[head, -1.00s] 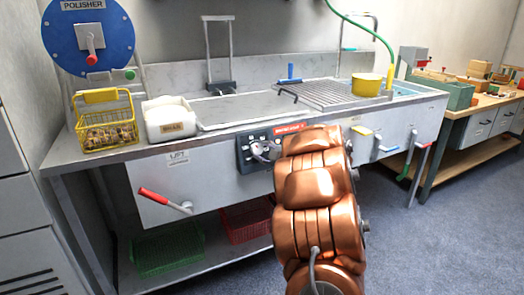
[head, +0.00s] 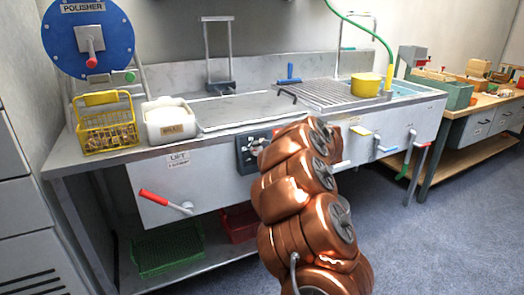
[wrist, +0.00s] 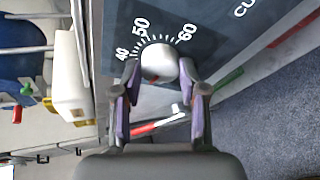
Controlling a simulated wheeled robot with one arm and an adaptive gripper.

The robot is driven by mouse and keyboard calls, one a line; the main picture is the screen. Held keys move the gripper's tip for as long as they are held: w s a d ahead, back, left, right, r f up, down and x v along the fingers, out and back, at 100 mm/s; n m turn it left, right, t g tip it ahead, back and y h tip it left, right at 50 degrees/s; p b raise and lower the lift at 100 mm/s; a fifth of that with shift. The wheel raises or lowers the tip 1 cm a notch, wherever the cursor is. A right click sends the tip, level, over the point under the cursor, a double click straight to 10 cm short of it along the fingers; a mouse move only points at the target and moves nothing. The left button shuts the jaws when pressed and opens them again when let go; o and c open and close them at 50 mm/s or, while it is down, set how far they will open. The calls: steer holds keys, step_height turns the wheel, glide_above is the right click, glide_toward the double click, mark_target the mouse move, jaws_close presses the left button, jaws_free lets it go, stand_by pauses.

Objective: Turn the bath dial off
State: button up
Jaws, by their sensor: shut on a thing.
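The bath dial (wrist: 157,62) is a round silver knob with a small red mark near its lower rim. It sits on a dark panel with white numbers 40, 50 and 60 around it. My gripper (wrist: 157,80) is shut on the dial, one finger on each side. In the head view the dark control panel (head: 247,153) is on the front of the steel bench, and my copper arm hides its right part and the gripper tips.
A red-handled lift lever (head: 160,198) sticks out left of the panel. A yellow wire basket (head: 107,128) and a white bin (head: 168,122) stand on the bench top. Blue and yellow levers are on the front at right. Floor at right is clear.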

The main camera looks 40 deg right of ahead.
steer(key=n, duration=0.2)
steer(key=n+g, duration=0.1)
steer(key=n, duration=0.1)
steer(key=shift+a+r+n+g+h, duration=0.1)
steer(key=shift+n+g+h, duration=0.2)
steer(key=shift+n+h, duration=0.1)
steer(key=n, duration=0.2)
steer(key=n+g+h+b, duration=0.1)
steer(key=n, duration=0.1)
steer(key=shift+w+a+n+h, duration=0.15)
steer(key=shift+a+n+h, duration=0.05)
steer(key=shift+n+h, duration=0.1)
steer(key=shift+r, duration=0.1)
steer(key=o, duration=1.2)
steer(key=shift+c, duration=0.2)
steer(key=shift+r, duration=0.1)
steer(key=v, duration=1.2)
steer(key=shift+w+r, duration=0.1)
